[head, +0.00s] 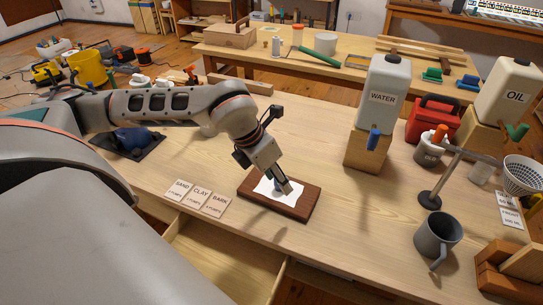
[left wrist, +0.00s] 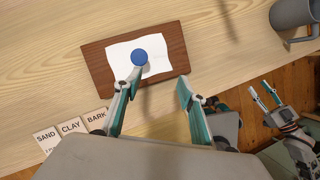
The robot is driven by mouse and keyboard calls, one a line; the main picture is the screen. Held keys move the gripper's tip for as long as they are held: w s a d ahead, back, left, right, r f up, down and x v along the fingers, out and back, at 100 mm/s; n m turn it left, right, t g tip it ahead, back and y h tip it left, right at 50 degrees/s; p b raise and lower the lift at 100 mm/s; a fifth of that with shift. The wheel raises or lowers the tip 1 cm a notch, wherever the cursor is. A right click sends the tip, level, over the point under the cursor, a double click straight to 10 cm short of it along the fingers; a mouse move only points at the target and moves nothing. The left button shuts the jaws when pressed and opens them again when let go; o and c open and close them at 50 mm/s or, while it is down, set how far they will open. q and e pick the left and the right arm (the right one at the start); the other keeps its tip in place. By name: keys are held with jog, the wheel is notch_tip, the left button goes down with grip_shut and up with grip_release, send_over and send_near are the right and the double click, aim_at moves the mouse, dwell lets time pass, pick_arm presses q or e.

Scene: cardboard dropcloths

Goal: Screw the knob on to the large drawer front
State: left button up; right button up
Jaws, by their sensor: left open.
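A round blue knob (left wrist: 139,57) rests on a white sheet (left wrist: 165,50) on a dark brown board (left wrist: 97,65), which lies flat on the workbench. The board also shows in the head view (head: 299,210), where my left gripper (head: 281,190) hangs over it and mostly hides the knob. My left gripper (left wrist: 155,87) is open and empty, with its left fingertip close to the knob; I cannot tell whether it touches. My right gripper (left wrist: 265,94) is at the right of the left wrist view, its fingers apart and empty. I cannot tell which piece is the large drawer front.
An open, empty drawer (head: 215,265) juts from the bench below the board. Cards (head: 202,198) reading sand, clay and bark lie left of the board. A water jug (head: 383,92) on a wooden block, a lamp-like stand (head: 430,200) and a grey mug (head: 437,238) are to the right.

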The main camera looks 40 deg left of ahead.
pick_arm(q)
jog(key=shift+y, duration=0.6)
jog(key=w+f, duration=0.1)
jog(key=f, duration=0.1)
jog(key=w+a+f, duration=0.1)
jog(key=w+f, duration=0.1)
jog(key=w+a+f, duration=0.1)
jog(key=f, duration=0.1)
jog(key=shift+w+a+f+b, duration=0.15)
jog(key=shift+w+a+b, duration=0.1)
jog(key=shift+b, duration=0.1)
jog(key=shift+t, duration=0.3)
grip_shut()
